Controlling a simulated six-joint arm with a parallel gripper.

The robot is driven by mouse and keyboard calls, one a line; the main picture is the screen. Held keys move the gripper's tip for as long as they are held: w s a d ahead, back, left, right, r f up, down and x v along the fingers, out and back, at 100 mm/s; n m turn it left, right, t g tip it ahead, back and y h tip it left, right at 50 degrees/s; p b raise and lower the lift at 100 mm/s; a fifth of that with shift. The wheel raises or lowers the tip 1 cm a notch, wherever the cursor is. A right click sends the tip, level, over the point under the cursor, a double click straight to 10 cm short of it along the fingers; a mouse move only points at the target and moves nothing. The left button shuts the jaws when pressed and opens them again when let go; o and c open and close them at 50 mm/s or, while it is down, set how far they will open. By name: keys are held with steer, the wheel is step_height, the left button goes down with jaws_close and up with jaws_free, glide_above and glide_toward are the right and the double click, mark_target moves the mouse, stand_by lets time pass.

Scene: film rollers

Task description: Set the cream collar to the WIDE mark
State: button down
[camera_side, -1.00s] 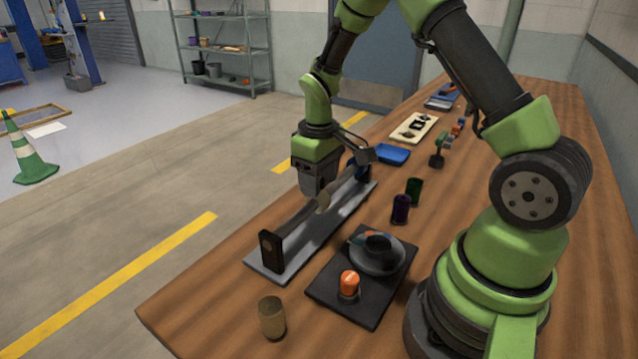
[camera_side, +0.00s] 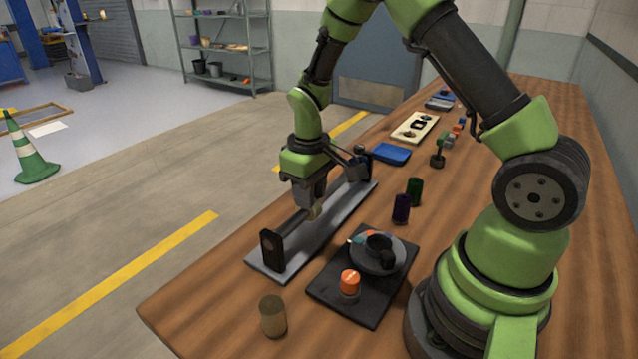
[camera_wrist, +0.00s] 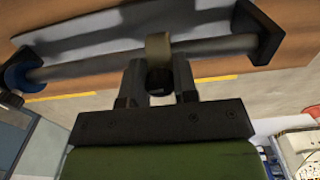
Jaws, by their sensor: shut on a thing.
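The cream collar (camera_side: 315,212) sits around a dark roller bar (camera_side: 296,225) mounted over a grey base plate (camera_side: 275,268). My gripper (camera_side: 311,206) points down at the bar and is shut at the collar. In the wrist view the cream collar (camera_wrist: 158,46) shows just beyond my gripper's fingertips (camera_wrist: 158,64), with a dark part between the fingers. The fingers hide part of the collar in the side view. I cannot read a WIDE mark in either view.
A black end bracket (camera_side: 271,250) stands at the near end of the bar. To the right are a black panel (camera_side: 330,290) with a grey dial and an orange knob (camera_side: 350,282), plus purple (camera_side: 401,209) and green cylinders. A tan cylinder (camera_side: 272,316) stands near the front edge.

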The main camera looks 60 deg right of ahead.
mark_target(298, 215)
steer(key=a, duration=0.3)
steer(key=shift+a, duration=0.25)
steer(key=c, duration=0.9)
jaws_free()
steer(key=shift+r, duration=0.1)
step_height(298, 215, up, 10)
steer(key=shift+f, duration=0.1)
